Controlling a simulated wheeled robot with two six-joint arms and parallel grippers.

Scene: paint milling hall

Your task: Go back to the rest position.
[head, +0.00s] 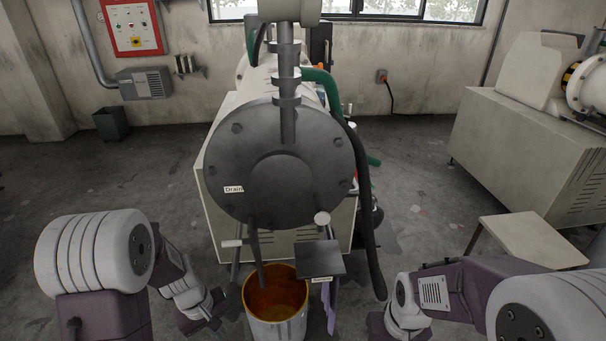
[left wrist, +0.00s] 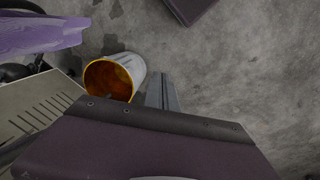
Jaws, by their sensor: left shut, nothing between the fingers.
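My left gripper (head: 220,311) is low at the left in the head view, beside the bucket (head: 277,309) and apart from it as far as I can tell. In the left wrist view its fingers (left wrist: 162,92) are together with nothing between them, pointing past the bucket's right side. The bucket is pale outside, with a yellow rim and orange-brown inside. My right arm comes in at the lower right of the head view, and its dark end part (head: 379,325) is partly cut off by the bottom edge. I cannot make out its fingers.
The grey mill (head: 280,175) with a "Drain" label stands ahead above the bucket. A small dark plate (head: 320,258) and a purple cloth-like piece (head: 331,305) are right of the bucket. A black hose (head: 375,245) hangs beside them. A beige table (head: 530,240) stands at right.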

